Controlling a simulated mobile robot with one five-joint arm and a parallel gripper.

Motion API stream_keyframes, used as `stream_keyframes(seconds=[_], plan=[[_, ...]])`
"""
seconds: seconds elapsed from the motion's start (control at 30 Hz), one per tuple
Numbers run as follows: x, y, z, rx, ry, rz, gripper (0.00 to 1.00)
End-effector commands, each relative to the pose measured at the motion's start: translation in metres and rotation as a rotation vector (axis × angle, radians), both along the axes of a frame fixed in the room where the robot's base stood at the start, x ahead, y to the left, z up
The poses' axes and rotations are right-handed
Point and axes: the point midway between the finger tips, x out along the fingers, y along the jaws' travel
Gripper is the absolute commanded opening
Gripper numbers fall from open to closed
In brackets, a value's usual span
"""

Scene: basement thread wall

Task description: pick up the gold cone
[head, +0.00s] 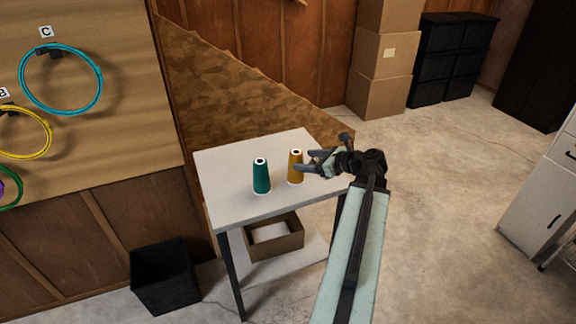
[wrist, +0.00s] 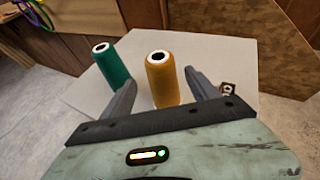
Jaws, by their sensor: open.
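The gold cone (head: 295,168) stands upright on a small white table (head: 232,207), to the right of a teal cone (head: 261,176). My gripper (head: 305,161) is open at the right side of the gold cone in the head view, with its fingers pointing left toward it. In the wrist view the gold cone (wrist: 162,80) stands between the two open fingers (wrist: 160,85), with a gap to the right finger. The teal cone (wrist: 111,64) is just outside the left finger there. I cannot tell whether any finger touches the gold cone.
A cardboard box (head: 275,243) sits under the table, and a black bin (head: 164,275) stands on the floor to its left. Coloured loops (head: 62,108) hang on a board at left. Stacked cartons (head: 383,55) stand behind. The floor (head: 440,200) at right is clear.

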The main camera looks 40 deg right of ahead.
Motion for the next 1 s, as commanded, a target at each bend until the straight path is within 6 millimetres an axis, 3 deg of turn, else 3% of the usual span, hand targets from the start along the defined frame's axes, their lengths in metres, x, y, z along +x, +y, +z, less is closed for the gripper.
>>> stream_keyframes(seconds=[0.27,0.47,0.67,0.9,1.0], plan=[[-0.001,-0.004,0.000,0.015,-0.008,-0.016,0.69],[0.019,-0.001,-0.011,0.014,-0.007,-0.015,0.69],[0.028,0.001,-0.016,0.014,-0.007,-0.015,0.69],[0.063,0.007,-0.034,0.013,-0.007,-0.014,0.69],[0.067,0.008,-0.034,0.014,-0.007,-0.017,0.69]])
